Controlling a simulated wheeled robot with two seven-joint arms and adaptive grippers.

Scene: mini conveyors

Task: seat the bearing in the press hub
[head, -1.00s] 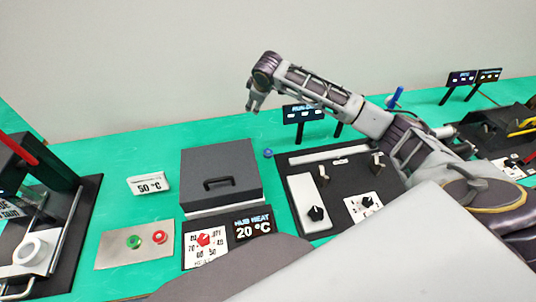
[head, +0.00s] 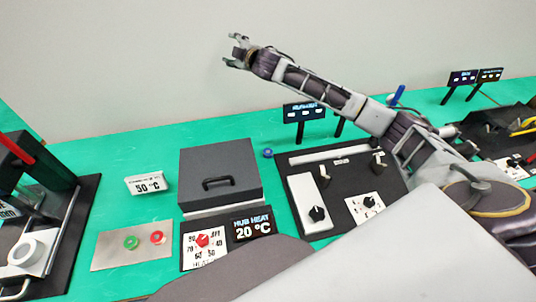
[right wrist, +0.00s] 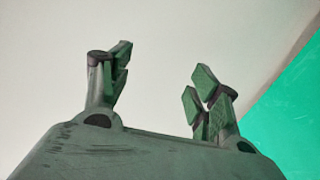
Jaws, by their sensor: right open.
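The press (head: 62,205), a dark frame with a red lever, stands at the far left, partly cut off by the picture edge. A white ring-shaped part (head: 28,250), which looks like the hub, sits on its pale base. I cannot make out a bearing for certain. A dark grey box with a handle (head: 218,172) stands behind the "HUB HEAT 20 °C" display (head: 252,226); its inside is hidden. My right gripper (head: 232,50) is open and empty, high above the table and far from the press. The right wrist view shows its spread fingers (right wrist: 160,76) against the wall.
A heat dial (head: 203,242), a plate with green and red buttons (head: 132,245) and a "50 °C" sign (head: 147,184) stand near the box. A black panel with knobs (head: 335,215) lies right of it, under my right arm.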

